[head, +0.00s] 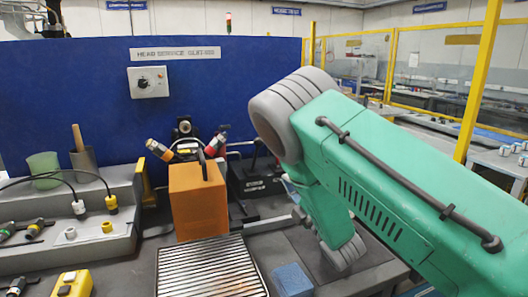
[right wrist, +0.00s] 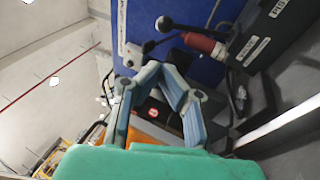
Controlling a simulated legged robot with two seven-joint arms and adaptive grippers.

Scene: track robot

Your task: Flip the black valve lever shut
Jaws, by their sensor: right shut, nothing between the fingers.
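A red cylinder (right wrist: 205,45) lies just below the rod. My right gripper (right wrist: 160,70) is shut and empty, its blue-grey fingers meeting below and left of the knob, with no clear contact. In the head view my green right arm covers much of the right side, and only bits of the gripper (head: 290,190) show under it. The black labelled fixture (head: 262,186) is partly hidden by the arm. My left gripper is out of view.
An orange box (head: 198,200) stands left of the fixture, behind a slatted grate (head: 212,268). A blue block (head: 292,280) lies right of the grate. A grey stand (head: 65,230) with cables and connectors is at left. A blue panel (head: 70,100) closes off the back.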

